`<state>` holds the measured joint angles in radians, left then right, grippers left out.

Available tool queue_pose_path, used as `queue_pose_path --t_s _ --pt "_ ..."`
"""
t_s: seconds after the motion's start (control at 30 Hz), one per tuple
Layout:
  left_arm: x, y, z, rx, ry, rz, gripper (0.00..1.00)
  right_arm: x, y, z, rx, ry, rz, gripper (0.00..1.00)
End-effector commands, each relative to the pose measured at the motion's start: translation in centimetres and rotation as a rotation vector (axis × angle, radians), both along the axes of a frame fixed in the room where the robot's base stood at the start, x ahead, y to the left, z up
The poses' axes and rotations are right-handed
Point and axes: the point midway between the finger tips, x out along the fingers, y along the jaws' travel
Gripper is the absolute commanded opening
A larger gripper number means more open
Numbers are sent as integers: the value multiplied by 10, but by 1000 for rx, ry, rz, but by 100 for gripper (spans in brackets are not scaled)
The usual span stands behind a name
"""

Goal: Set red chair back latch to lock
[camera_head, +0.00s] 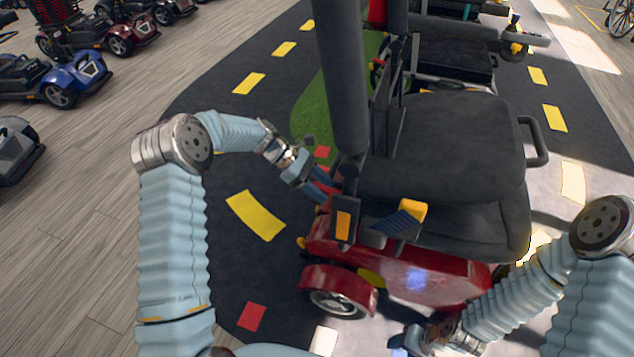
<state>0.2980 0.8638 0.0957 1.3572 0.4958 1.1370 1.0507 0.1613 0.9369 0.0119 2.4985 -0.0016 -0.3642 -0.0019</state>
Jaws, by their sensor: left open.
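The red chair (440,277) is a powered chair with a red base and a black seat, in the middle of the head view. At its near side are a dark block with an orange face (343,226) and a lever with a yellow end (413,211). I cannot tell which part is the back latch or its setting. My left gripper (318,187) is open, beside the chair's upright and left of the orange-faced block; its fingertips are small and partly hidden. My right gripper (402,346) is low at the bottom edge, in front of the red base, partly cut off.
A tall dark post (342,80) rises close beside my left gripper. Another dark chair (450,52) stands behind. A blue scooter (65,80) and others line the left. The dark roadway with yellow dashes (255,215) is clear left of the chair.

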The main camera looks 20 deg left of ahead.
Motion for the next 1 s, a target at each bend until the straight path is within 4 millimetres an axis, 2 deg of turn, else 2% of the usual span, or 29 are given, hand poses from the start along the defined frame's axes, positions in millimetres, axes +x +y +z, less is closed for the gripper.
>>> queue_pose_path --t_s 0.17,0.5,0.6,0.8,1.0 --pt "1 16 12 1 -2 2 51 0 0 1 0 0 0 53" --pt "4 80 64 3 -3 4 51 0 1 4 1 1 2 53" --pt "4 93 75 2 -2 2 51 -1 1 5 2 1 3 53" --pt "4 107 85 1 -1 2 51 -1 2 5 3 2 3 53" --pt "4 108 86 1 -1 1 51 -1 2 5 3 2 3 53"
